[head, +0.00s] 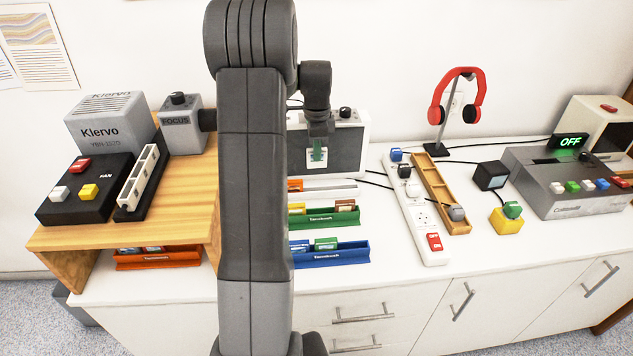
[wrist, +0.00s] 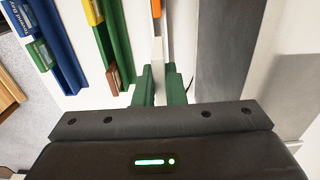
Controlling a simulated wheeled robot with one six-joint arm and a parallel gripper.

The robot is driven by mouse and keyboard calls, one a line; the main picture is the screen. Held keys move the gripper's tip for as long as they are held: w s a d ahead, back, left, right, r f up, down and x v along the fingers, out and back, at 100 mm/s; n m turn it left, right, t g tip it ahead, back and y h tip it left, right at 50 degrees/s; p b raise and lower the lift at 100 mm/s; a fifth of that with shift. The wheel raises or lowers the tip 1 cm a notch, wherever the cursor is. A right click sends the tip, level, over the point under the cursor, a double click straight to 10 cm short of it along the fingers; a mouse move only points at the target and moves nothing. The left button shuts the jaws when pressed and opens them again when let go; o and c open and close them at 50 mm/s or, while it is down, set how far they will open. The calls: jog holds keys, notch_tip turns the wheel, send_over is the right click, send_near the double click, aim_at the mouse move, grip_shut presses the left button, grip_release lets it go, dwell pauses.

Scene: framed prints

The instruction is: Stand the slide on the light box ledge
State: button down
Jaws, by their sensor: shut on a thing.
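My gripper (head: 317,152) hangs in front of the light box (head: 351,150), a dark grey panel in a white frame. Its green fingers are shut on a small thin thing, which I take to be the slide; the fingers hide most of it. In the wrist view my gripper (wrist: 158,88) points down, with a pale strip between the fingers that I cannot clearly tell from the white rail below. The light box's ledge is largely hidden behind my arm and gripper. I cannot tell whether the slide touches it.
A white rail (head: 335,190) with an orange piece (head: 295,185), a green rack (head: 325,219) and a blue rack (head: 330,255) lie in front. A power strip (head: 418,215) and wooden tray (head: 440,190) stand right. A wooden shelf (head: 190,205) is left.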

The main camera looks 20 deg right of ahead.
notch_tip(320, 180, down, 10)
jog(key=shift+f, duration=0.25)
dwell(0.3)
jog(key=shift+f, duration=0.2)
jog(key=c, duration=1.5)
grip_release()
jog(key=shift+r, duration=0.1)
notch_tip(320, 180, up, 12)
jog(key=shift+r, duration=0.1)
